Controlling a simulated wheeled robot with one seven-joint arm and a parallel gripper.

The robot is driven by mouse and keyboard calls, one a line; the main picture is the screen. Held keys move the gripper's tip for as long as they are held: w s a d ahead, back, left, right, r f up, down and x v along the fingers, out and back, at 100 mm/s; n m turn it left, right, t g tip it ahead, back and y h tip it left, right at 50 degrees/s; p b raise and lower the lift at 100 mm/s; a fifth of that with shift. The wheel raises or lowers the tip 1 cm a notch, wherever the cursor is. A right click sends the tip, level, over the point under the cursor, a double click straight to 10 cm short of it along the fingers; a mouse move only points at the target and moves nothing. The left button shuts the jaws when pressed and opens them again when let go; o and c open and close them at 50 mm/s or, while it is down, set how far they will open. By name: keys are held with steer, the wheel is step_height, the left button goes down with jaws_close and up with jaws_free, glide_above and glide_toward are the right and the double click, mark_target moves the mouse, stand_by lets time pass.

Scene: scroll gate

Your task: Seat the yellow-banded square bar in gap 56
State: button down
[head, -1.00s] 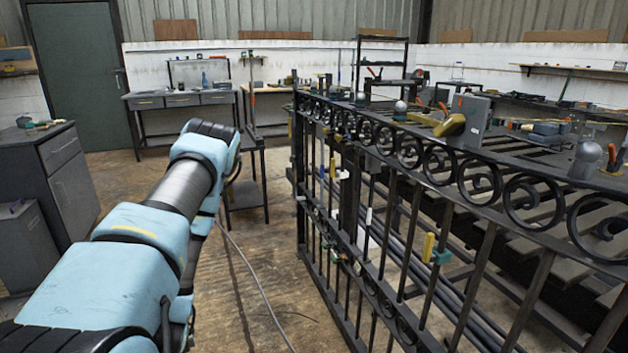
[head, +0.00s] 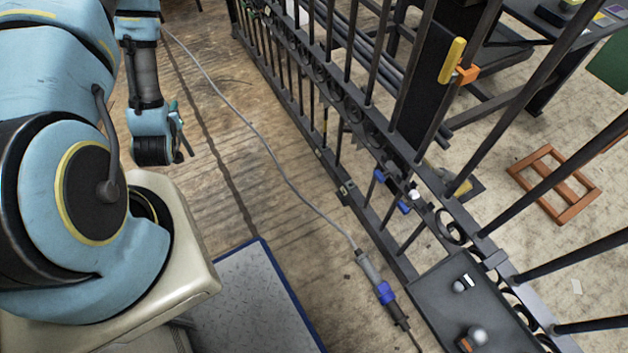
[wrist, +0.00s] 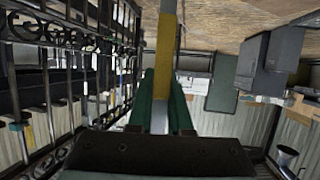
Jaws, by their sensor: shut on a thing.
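In the wrist view, my gripper (wrist: 160,108) has its green fingers shut on the square bar (wrist: 163,50), which shows a yellow band and a grey end beyond the fingertips. In the head view, my gripper (head: 178,128) hangs low at the upper left, over the wooden floor and left of the gate. The bar cannot be made out there. The dark gate (head: 345,115) runs from the top to the lower right, with upright bars, rails and scrolls. It stands at the left in the wrist view (wrist: 47,85), apart from the held bar. I cannot tell which gap is 56.
A grey cable (head: 255,130) crosses the floor to a tool with a blue band (head: 385,293) near the gate's foot. A blue-edged mat (head: 255,305) lies at the bottom.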

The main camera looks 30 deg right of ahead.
steer(key=s+d+f+m+g+h+b, duration=0.1)
steer(key=s+d+f+m+h+b, duration=0.1)
steer(key=d+f+b, duration=0.4)
steer(key=s+d+f+m+g+h+b, duration=0.1)
steer(key=s+d+f+m+h+b, duration=0.15)
steer(key=d+f+b, duration=0.35)
steer(key=s+d+f+m+g+h+b, duration=0.3)
steer(key=s+d+f+m+g+b, duration=0.3)
steer(key=s+d+f+b, duration=0.45)
steer(key=s+d+f+m+g+h+b, duration=0.5)
steer(key=d+f+b, duration=0.3)
steer(key=d+b, duration=0.5)
steer(key=s+d+g+y+b, duration=0.1)
steer(key=d+b, duration=0.4)
steer(key=d, duration=0.9)
steer(key=shift+s+f, duration=0.25)
steer(key=shift+s, duration=0.35)
steer(key=shift+y, duration=0.25)
steer(key=shift+f+b, duration=0.55)
steer(key=shift+f, duration=0.45)
steer(key=shift+d+p, duration=0.45)
steer(key=shift+d, duration=0.05)
stand_by(0.7)
